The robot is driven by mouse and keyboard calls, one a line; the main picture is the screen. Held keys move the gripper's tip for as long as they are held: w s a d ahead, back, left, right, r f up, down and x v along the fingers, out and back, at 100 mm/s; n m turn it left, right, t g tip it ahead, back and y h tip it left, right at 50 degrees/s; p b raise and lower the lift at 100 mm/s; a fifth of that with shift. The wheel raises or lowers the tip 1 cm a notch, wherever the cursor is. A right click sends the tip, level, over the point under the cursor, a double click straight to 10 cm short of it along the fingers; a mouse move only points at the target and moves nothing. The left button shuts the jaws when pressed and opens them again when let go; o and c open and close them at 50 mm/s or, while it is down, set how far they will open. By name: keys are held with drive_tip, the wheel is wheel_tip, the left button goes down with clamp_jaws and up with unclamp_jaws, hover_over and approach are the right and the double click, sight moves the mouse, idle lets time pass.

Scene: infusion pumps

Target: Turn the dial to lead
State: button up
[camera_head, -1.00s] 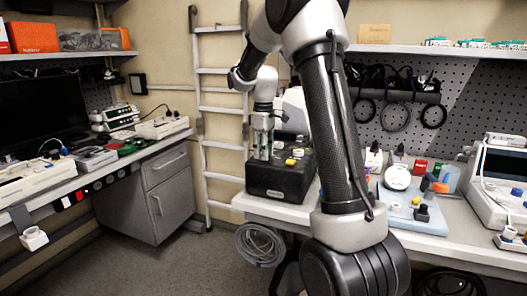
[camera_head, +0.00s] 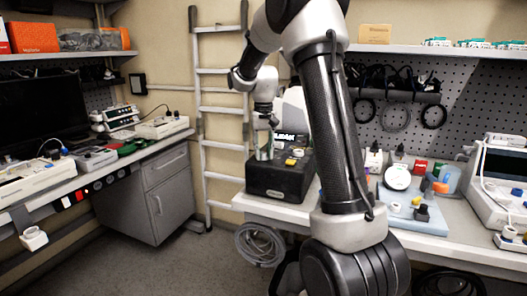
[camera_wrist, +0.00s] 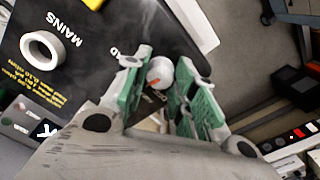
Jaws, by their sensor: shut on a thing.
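The dial (camera_wrist: 159,72) is a small round grey knob with an orange mark, on the top of a black box (camera_head: 280,182). The box top (camera_wrist: 110,75) carries the printed word MAINS and small yellow text in the wrist view. My gripper (camera_wrist: 163,68) has its two green-padded fingers on either side of the dial and is shut on it. In the head view my gripper (camera_head: 264,150) points down at the left part of the box and hides the dial. I cannot read any "lead" label; part of the lettering near the dial is covered by the fingers.
A pale ring-shaped part (camera_wrist: 43,48) sits on the box top beside MAINS. A yellow piece (camera_head: 291,161) is on the box, right of my gripper. A blue tray (camera_head: 425,224) with small parts lies on the bench to the right. A ladder (camera_head: 222,110) stands behind.

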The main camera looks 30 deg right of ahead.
sight(263, 153)
drive_tip(key=m, duration=1)
drive_tip(key=shift+m, duration=0.4)
idle(0.4)
drive_tip(key=o, duration=1.1)
drive_tip(key=shift+c, duration=0.2)
wheel_tip(263, 153, up, 12)
